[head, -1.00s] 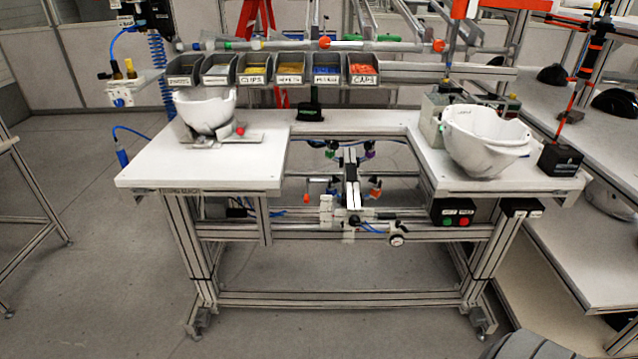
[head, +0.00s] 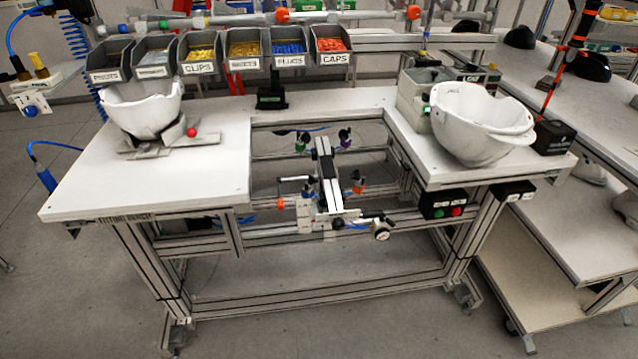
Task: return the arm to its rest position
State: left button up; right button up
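Neither of my arms nor grippers shows in the head view, so I cannot see how they are posed. A white helmet shell (head: 145,108) sits on a grey fixture with a red knob (head: 191,132) on the left part of the white workbench (head: 100,185). Another white helmet shell (head: 482,122) rests on the right part of the bench, beside a grey box (head: 418,98).
Labelled bins (head: 200,55) of small parts hang above the bench's back edge. A clamp-like fixture (head: 328,180) stands in the bench's central gap. A black box (head: 552,137) is at the right. Floor is clear in front.

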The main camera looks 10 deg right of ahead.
pick_arm(q)
jog(key=shift+s, duration=0.45)
